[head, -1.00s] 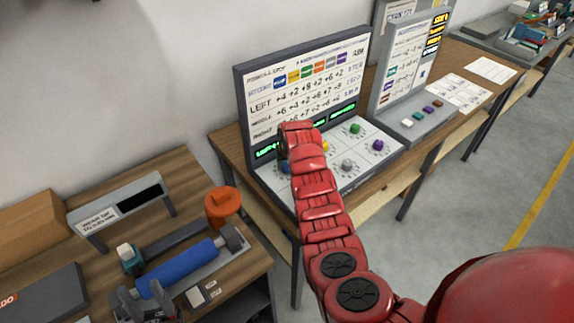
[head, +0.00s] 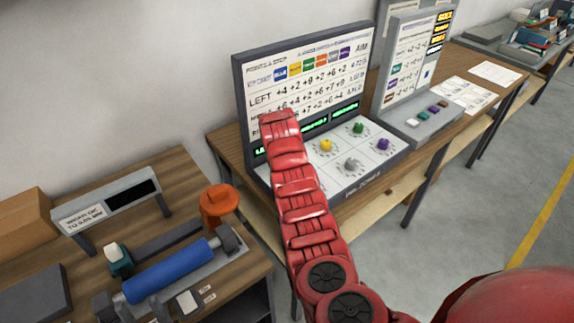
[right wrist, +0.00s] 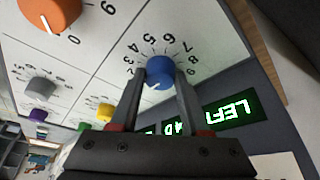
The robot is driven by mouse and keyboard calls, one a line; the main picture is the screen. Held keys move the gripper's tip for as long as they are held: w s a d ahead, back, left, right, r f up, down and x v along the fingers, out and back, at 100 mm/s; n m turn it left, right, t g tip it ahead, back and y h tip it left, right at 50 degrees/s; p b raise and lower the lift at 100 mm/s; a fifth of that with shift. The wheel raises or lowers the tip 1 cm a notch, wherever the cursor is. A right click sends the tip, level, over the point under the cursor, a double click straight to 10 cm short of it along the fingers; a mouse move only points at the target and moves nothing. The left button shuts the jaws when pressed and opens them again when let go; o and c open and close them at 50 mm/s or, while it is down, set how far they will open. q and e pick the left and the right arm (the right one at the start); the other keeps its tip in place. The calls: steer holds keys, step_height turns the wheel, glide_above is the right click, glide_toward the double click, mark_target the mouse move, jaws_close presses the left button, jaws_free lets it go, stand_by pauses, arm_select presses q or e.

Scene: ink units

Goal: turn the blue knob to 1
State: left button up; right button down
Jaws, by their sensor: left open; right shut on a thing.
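The blue knob (right wrist: 159,72) is on the white dial panel (right wrist: 110,45) in the right wrist view, with printed numbers around it. My right gripper (right wrist: 160,80) has one finger on each side of the knob and is shut on it. A small white mark shows on the knob's lower edge; I cannot tell which number it points to. In the head view my red right arm (head: 296,190) hides the blue knob and the right gripper.
Orange (right wrist: 52,12), grey (right wrist: 40,88) and yellow (right wrist: 105,111) knobs share the panel, with green (head: 358,128) and purple (head: 383,144) ones. A chart board (head: 305,75) stands behind.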

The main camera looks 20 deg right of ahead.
steer(key=shift+c, duration=1.9)
jaws_free()
steer(key=shift+r, duration=0.1)
steer(key=b+v, duration=0.2)
steer(key=v, duration=0.4)
steer(key=shift+a+r, duration=0.2)
steer(key=shift+r, duration=0.15)
steer(key=v, duration=1)
steer(key=shift+r, duration=0.2)
steer(key=shift+s+f, duration=0.1)
steer(key=shift+s, duration=0.1)
